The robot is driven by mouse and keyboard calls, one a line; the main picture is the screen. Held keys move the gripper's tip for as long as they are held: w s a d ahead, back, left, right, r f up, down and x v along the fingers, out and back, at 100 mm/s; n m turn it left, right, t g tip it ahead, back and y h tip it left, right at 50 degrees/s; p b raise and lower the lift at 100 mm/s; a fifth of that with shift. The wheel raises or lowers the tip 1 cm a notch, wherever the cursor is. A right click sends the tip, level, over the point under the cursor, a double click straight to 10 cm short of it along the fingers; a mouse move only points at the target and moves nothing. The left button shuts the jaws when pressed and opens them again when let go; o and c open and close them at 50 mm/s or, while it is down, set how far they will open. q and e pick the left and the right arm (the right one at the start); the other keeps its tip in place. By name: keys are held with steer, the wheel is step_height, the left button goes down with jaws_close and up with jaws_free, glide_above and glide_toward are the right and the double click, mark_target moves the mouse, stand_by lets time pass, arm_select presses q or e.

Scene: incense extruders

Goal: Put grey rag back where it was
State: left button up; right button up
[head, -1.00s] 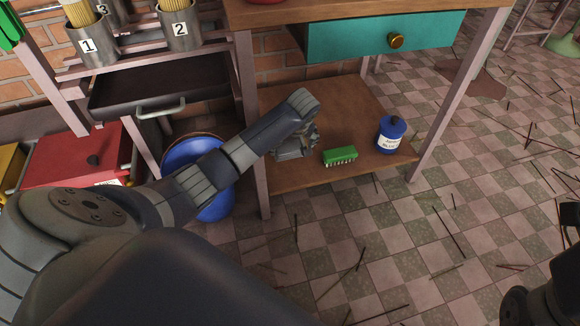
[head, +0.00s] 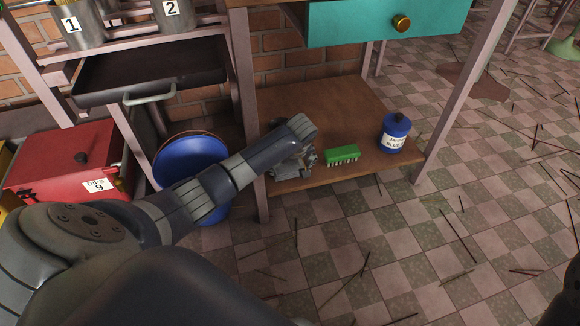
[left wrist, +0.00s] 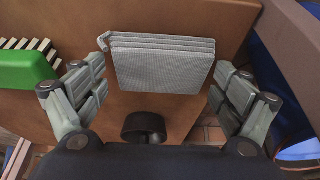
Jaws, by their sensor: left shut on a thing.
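The grey rag (left wrist: 163,68) is folded into a flat stack and shows in the left wrist view between the two fingers of my left gripper (left wrist: 162,80). The fingers are shut on its two sides. In the head view my left gripper (head: 293,160) is low over the left part of the wooden lower shelf (head: 330,105), left of the green brush. The rag is hard to tell from the grey fingers there. I cannot tell whether it touches the shelf.
A green brush (head: 343,153) and a blue bottle (head: 394,133) stand on the shelf to the right. A table leg (head: 248,120) and a blue bin (head: 190,160) are at the left. A teal drawer (head: 390,22) hangs above.

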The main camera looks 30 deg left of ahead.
stand_by(0.3)
arm_select(q)
steer(key=o, duration=0.7)
steer(key=shift+f, duration=0.15)
